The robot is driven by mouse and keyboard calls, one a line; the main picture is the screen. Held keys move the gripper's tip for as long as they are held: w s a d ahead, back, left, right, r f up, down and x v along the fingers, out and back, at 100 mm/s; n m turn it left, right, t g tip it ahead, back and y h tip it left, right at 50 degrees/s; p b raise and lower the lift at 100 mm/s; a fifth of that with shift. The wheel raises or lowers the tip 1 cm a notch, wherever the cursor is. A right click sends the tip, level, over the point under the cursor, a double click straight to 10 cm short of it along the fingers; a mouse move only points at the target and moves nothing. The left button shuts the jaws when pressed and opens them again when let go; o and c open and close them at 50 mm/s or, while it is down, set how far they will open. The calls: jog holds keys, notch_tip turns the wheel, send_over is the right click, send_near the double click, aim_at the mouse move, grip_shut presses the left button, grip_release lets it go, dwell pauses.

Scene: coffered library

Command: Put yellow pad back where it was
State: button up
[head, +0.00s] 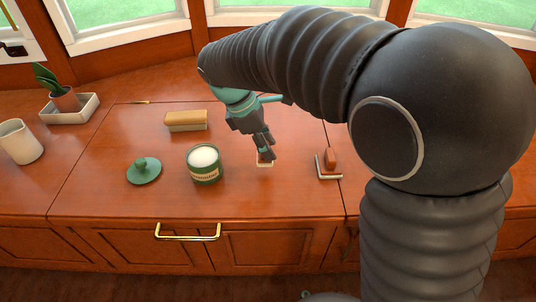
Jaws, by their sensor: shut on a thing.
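My gripper (264,151) points down over the middle of the wooden cabinet top, right of the open green tin. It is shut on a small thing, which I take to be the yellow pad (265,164). Its pale cream-yellow lower edge shows below the fingertips, with a reddish part above it. The fingers hide much of it. It is at or just above the wood; I cannot tell whether it touches.
The green tin (205,168) with white contents stands close left of my gripper. Its green lid (144,171) lies farther left. A tan block (186,119) lies behind. A white cup (20,143) and a potted plant (64,95) in a tray stand far left. The front strip is clear.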

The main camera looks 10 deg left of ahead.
jog(key=shift+f+b, duration=0.3)
jog(key=shift+f, duration=1.7)
jog(key=shift+f, duration=0.15)
jog(key=o, duration=1)
jog(key=p+v, duration=0.1)
jog(key=v, duration=1.1)
jog(key=shift+p, duration=0.4)
